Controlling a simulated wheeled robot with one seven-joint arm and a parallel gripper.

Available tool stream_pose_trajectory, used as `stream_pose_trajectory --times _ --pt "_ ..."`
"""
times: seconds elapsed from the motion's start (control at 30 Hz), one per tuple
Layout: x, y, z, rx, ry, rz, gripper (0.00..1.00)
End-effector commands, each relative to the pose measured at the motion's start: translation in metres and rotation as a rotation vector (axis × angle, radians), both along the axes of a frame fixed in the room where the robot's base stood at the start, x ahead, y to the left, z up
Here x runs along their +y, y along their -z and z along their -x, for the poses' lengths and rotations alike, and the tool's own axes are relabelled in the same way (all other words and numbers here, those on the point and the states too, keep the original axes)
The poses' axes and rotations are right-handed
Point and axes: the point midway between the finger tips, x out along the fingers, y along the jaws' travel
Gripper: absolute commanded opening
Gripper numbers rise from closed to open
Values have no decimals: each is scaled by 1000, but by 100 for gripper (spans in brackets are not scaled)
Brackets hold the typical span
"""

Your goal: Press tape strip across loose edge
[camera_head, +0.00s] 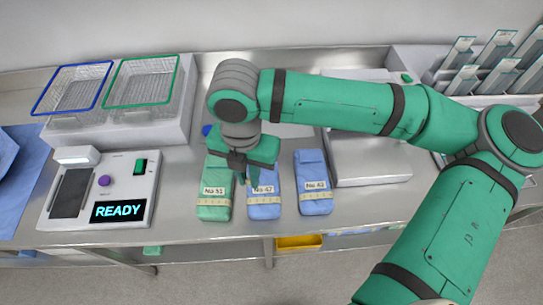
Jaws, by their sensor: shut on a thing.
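Three wrapped packs lie in a row on the steel counter: a green pack (214,205) marked No 51, a blue pack (264,205) that seems marked No 62, and another blue pack (313,175) that seems marked No 63. Each has a pale printed tape strip across its lower part, such as the strip on the green pack (213,202), on the middle pack (264,200) and on the right pack (315,196). My gripper (247,182) points down over the upper part of the middle pack, close to the green one. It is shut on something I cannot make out. My wrist hides the middle pack's top. I cannot tell which edge is loose.
At left stand a device with a READY display (118,210), a blue-rimmed basket (75,88) and a green-rimmed basket (147,80). A steel box (370,170) stands right of the packs. A rack of pouches (490,65) is at back right. A yellow bin (299,242) is below the counter.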

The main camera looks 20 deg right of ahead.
Motion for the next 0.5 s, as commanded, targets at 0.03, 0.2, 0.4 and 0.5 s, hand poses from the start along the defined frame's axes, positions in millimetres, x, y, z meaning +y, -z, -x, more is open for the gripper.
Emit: stream_pose_trajectory --times 0.03,0.2,0.4,0.5 --pt "-11 2 -7 0 -46 3 0" --pt "-38 7 -25 -7 -215 5 0" --pt "-58 10 -35 -14 -328 9 0" --pt "-62 12 -37 -15 -347 10 0"
